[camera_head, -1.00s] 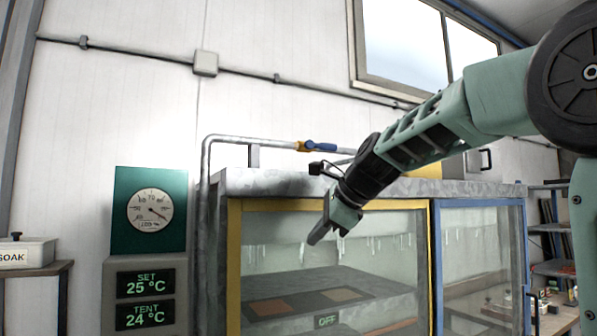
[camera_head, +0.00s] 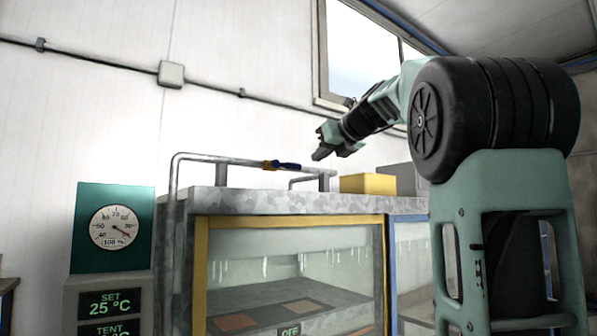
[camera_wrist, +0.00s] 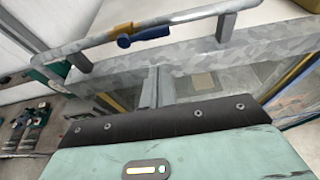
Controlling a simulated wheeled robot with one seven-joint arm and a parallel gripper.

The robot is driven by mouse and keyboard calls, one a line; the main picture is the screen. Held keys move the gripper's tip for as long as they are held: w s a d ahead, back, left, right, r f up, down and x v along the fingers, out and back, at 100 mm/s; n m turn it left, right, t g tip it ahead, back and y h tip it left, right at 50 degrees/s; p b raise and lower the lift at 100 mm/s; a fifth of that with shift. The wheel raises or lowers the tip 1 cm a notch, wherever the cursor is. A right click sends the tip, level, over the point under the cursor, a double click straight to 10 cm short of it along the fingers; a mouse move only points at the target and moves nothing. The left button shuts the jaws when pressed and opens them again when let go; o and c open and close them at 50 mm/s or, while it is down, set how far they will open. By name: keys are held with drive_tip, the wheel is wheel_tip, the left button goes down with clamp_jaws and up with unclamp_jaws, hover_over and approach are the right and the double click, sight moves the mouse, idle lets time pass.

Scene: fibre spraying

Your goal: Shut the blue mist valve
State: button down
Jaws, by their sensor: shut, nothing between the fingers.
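The handle lies along the pipe in the head view. In the wrist view the blue handle (camera_wrist: 143,37) and the yellow body (camera_wrist: 123,30) show on the pipe near the top. My gripper (camera_head: 318,156) is shut and empty, up and to the right of the handle in the head view, apart from it. In the wrist view the gripper's body fills the bottom and hides what lies below.
The grey pipe (camera_head: 203,157) stands on posts over the cabinet top (camera_head: 240,205). A yellow box (camera_head: 367,184) and a grey box sit on the top to the right. A gauge panel (camera_head: 112,227) stands at the left.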

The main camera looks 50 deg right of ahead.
sight(287, 165)
drive_tip(key=p+x, duration=0.3)
drive_tip(key=x, duration=0.7)
